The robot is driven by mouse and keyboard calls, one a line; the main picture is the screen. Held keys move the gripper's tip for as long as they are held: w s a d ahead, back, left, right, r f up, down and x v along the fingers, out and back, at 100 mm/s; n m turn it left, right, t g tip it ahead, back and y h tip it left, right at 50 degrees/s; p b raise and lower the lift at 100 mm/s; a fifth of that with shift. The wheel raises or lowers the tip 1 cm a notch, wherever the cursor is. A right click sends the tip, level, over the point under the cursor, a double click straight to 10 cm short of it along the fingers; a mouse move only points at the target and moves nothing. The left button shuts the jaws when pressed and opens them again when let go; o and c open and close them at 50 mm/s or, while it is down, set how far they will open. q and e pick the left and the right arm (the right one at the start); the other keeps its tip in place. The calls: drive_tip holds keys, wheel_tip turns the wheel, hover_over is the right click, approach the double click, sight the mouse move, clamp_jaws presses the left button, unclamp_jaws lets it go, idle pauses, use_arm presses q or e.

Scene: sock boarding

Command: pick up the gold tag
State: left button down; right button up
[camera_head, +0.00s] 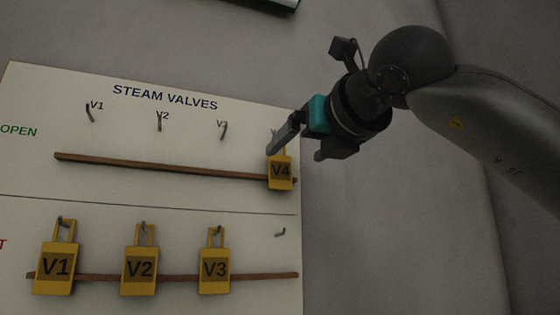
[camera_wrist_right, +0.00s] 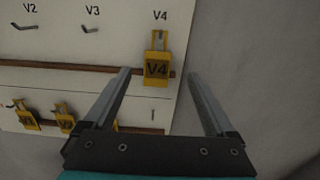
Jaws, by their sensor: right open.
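The gold tag marked V4 (camera_head: 281,172) hangs at the right end of the upper OPEN row, in front of the wooden rail. It also shows in the right wrist view (camera_wrist_right: 157,70), upright, with its loop at the hook under the V4 label. My right gripper (camera_head: 271,150) is open and empty, beside the top of this tag in the head view. In the right wrist view the V4 tag appears between the two fingertips (camera_wrist_right: 159,74), with the fingers apart. Whether the fingers touch it I cannot tell. My left gripper is not in view.
Similar gold tags V1 (camera_head: 55,267), V2 (camera_head: 140,267) and V3 (camera_head: 214,268) hang in the lower row of the STEAM VALVES board (camera_head: 170,200). The lower-right hook (camera_head: 281,233) is bare. Upper hooks V1 to V3 are bare. Plain wall lies right of the board.

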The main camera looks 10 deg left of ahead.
sight(281, 163)
drive_tip(key=p+x, duration=0.1)
drive_tip(key=x, duration=0.1)
drive_tip(key=p+x, duration=0.1)
drive_tip(key=x, duration=0.2)
drive_tip(key=shift+s+a+f, duration=0.15)
drive_tip(key=shift+s+f, duration=0.05)
drive_tip(key=shift+w+a+f+p, duration=0.1)
drive_tip(key=shift+w+a+p, duration=0.05)
drive_tip(key=shift+w+p, duration=0.15)
drive_tip(key=c, duration=1.4)
drive_tip(key=shift+s, duration=0.15)
drive_tip(key=shift+s+r, duration=0.1)
drive_tip(key=shift+r, duration=0.2)
drive_tip(key=s+d+r+b, duration=0.2)
drive_tip(key=s+d+r, duration=0.5)
drive_tip(key=s, duration=0.4)
drive_tip(key=shift+d+r+b, duration=0.2)
drive_tip(key=shift+d+b, duration=0.1)
drive_tip(key=shift+d, duration=0.2)
